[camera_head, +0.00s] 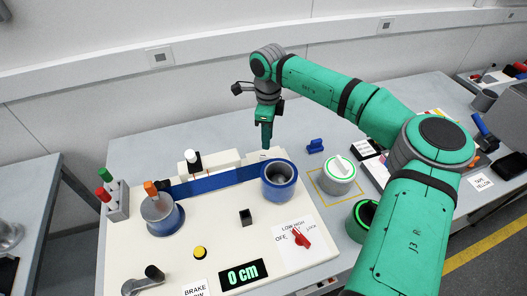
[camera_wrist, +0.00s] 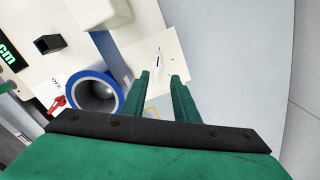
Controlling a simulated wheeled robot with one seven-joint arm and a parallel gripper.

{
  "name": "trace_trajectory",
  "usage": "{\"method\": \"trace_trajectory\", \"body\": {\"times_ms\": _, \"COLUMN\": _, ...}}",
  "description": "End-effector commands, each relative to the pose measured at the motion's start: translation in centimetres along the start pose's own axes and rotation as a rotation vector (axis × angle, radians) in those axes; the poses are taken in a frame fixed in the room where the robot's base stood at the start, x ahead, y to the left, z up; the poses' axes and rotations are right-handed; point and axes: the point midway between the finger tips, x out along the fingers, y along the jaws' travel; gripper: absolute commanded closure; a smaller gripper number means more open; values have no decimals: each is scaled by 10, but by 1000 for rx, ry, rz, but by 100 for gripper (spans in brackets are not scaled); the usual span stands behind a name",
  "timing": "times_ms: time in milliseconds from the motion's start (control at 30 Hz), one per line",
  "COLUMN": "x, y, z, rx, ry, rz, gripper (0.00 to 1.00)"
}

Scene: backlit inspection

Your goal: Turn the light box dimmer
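I cannot tell for certain which control is the light box dimmer. A small pale piece with a dark mark (camera_wrist: 158,60) lies on the cream panel (camera_wrist: 143,65), just beyond my fingertips in the wrist view. In the head view this spot is behind the blue-rimmed reel (camera_head: 279,180). A red pointer knob (camera_head: 301,238) sits on a white plate with LOW and HIGH lettering. A white bar knob on a grey round body (camera_head: 340,168) stands right of the board. My gripper (camera_head: 266,146) points down over the board's back edge. Its fingers (camera_wrist: 166,80) are apart and empty.
A blue band (camera_head: 215,180) runs from the left reel (camera_head: 160,215) to the right one. A yellow button (camera_head: 200,252), a small black block (camera_head: 246,217) and a "0 cm" display (camera_head: 244,275) are on the board. A blue piece (camera_head: 315,146) lies on the grey table.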

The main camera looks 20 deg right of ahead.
Motion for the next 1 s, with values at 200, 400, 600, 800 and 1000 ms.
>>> {"method": "trace_trajectory", "body": {"times_ms": 200, "x": 41, "y": 2, "z": 4, "rx": -5, "ry": -1, "rz": 3, "gripper": 73}}
{"method": "trace_trajectory", "body": {"times_ms": 400, "x": 68, "y": 0, "z": 0, "rx": 1, "ry": 0, "rz": 2, "gripper": 73}}
{"method": "trace_trajectory", "body": {"times_ms": 600, "x": 80, "y": 0, "z": -3, "rx": 4, "ry": -1, "rz": 1, "gripper": 73}}
{"method": "trace_trajectory", "body": {"times_ms": 800, "x": 82, "y": 0, "z": -2, "rx": 4, "ry": 0, "rz": 0, "gripper": 73}}
{"method": "trace_trajectory", "body": {"times_ms": 1000, "x": 82, "y": 0, "z": -2, "rx": 3, "ry": 0, "rz": 0, "gripper": 99}}
